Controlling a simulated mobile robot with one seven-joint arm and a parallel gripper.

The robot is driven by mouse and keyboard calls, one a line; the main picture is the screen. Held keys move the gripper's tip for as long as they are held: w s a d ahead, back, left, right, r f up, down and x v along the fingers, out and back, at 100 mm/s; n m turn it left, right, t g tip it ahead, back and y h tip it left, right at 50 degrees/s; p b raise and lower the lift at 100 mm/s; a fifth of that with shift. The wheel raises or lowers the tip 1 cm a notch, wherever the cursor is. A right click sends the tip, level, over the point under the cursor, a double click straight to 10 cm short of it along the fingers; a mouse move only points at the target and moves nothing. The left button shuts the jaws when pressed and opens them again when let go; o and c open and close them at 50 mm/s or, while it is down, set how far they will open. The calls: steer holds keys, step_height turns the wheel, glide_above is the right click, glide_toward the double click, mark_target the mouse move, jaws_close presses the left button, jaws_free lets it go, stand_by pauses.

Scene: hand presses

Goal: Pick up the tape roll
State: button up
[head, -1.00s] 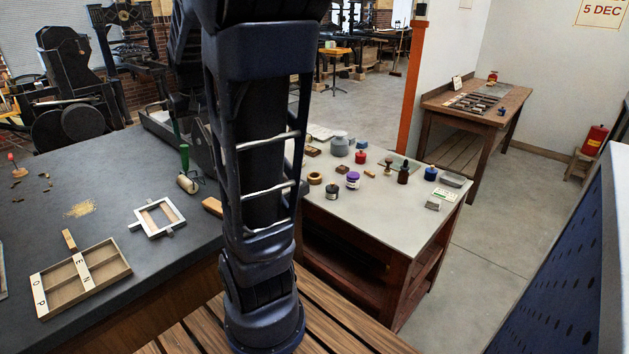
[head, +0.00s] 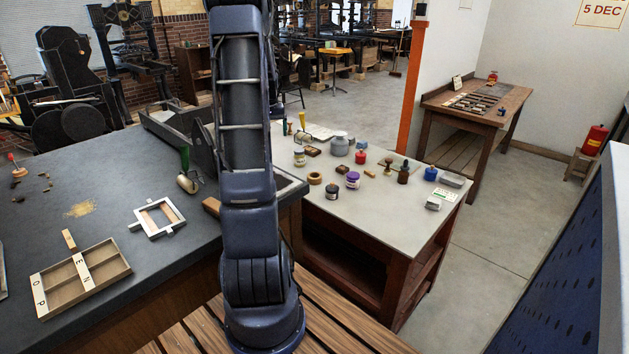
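The tape roll (head: 315,178) is a small tan ring. It lies flat near the left part of the pale-topped table (head: 400,222), in the head view. A dark-lidded jar stands close to its right and a small brown block lies behind it. My dark arm rises in the middle of the picture, left of the tape roll and apart from it. My gripper is not in view.
Jars, including a purple one (head: 352,180) and a red one (head: 361,157), and a grey canister (head: 340,146) crowd the table. A roller (head: 188,181), a white frame (head: 157,216) and a wooden tray (head: 80,281) lie on the dark left bench. The pale table's front is clear.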

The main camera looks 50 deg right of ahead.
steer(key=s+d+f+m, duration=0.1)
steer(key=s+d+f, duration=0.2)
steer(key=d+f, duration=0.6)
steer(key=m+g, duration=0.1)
glide_above(315, 175)
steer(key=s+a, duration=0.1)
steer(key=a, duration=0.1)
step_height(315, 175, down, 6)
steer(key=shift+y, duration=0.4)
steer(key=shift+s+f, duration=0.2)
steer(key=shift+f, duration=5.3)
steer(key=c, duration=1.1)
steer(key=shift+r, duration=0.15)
